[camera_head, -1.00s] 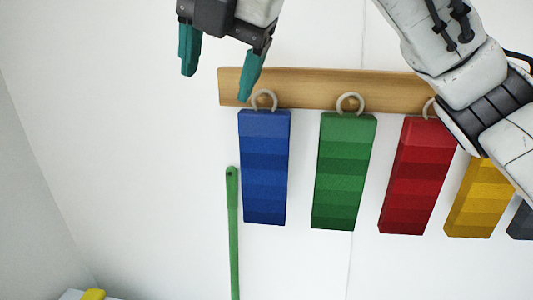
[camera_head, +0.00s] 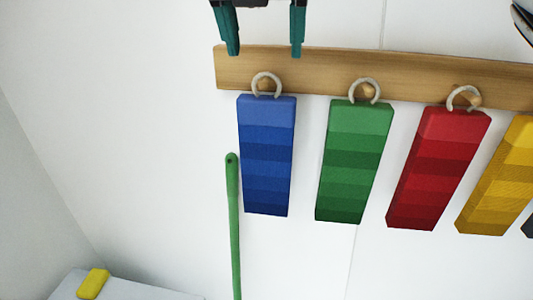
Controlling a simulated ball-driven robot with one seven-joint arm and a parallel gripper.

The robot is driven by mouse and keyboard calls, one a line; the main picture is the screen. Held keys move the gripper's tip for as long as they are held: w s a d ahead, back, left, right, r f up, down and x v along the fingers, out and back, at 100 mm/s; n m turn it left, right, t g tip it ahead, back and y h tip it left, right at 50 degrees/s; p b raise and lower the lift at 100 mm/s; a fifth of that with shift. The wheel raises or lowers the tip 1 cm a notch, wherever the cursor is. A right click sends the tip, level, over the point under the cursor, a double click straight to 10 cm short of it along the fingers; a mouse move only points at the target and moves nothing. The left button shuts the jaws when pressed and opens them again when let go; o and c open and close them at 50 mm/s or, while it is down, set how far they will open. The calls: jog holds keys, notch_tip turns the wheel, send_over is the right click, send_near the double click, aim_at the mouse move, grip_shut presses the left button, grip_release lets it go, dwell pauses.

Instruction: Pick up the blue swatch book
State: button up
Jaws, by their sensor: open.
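The blue swatch book (camera_head: 267,156) hangs by a pale ring from a peg near the left end of a wooden rail (camera_head: 420,80). Its face has bands of several blue shades. My gripper (camera_head: 266,53) is at the top of the view, with its two teal fingers pointing down and apart. The fingers are above the blue book's ring, one to each side of it in the picture. Nothing is between them. The body of the gripper is mostly cut off by the top edge. I cannot tell how far the fingers are from the rail.
A green swatch book (camera_head: 354,160), a red one (camera_head: 438,168) and a yellow one (camera_head: 498,178) hang to the right. A green pole (camera_head: 234,225) stands close left of the blue book. A yellow block (camera_head: 92,284) lies on a pale surface at lower left.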

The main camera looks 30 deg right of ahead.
aim_at(266, 75)
jog(key=shift+b+x, duration=2.25)
jog(key=shift+x, duration=0.4)
jog(key=shift+a, duration=0.15)
grip_shut()
